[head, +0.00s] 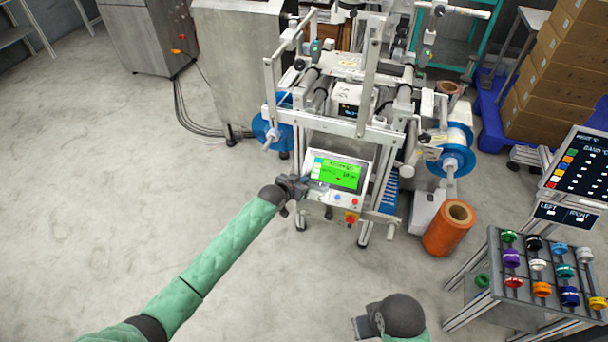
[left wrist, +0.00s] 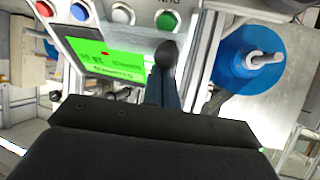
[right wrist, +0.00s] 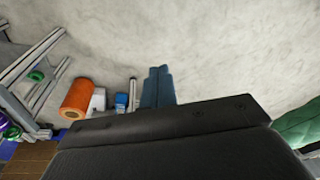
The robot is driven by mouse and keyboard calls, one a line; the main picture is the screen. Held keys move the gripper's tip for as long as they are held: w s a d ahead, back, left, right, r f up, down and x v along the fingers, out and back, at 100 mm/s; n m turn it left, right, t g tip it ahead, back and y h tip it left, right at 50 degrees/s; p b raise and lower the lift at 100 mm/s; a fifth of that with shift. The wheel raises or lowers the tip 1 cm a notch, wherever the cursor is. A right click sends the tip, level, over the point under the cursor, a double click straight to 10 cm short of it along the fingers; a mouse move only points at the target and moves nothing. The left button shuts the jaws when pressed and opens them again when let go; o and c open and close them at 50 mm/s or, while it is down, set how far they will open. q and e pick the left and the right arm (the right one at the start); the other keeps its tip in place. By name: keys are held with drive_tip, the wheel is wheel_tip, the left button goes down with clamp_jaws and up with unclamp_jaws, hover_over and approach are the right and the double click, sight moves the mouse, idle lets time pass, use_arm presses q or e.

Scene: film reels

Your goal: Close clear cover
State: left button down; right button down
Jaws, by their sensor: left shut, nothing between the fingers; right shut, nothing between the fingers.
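The machine (head: 352,100) carries a pale upright frame (head: 370,70) with a crossbar (head: 335,125) above the control panel. This looks like the clear cover's frame; I cannot make out its see-through pane or tell its angle. My left gripper (head: 306,187) is shut and empty at the left side of the control panel (head: 338,174).
Blue reels flank the machine, one left (head: 270,131) and one right (head: 452,160). An orange roll (head: 448,228) stands on the floor to the right. A rack of coloured spools (head: 535,275) is at the lower right. The floor (head: 130,150) at left is clear.

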use_arm(q)
drive_tip(key=shift+s+a+f, duration=0.25)
drive_tip(key=shift+s+f, duration=0.65)
drive_tip(key=shift+f, duration=0.05)
use_arm(e)
drive_tip(key=shift+r, duration=0.1)
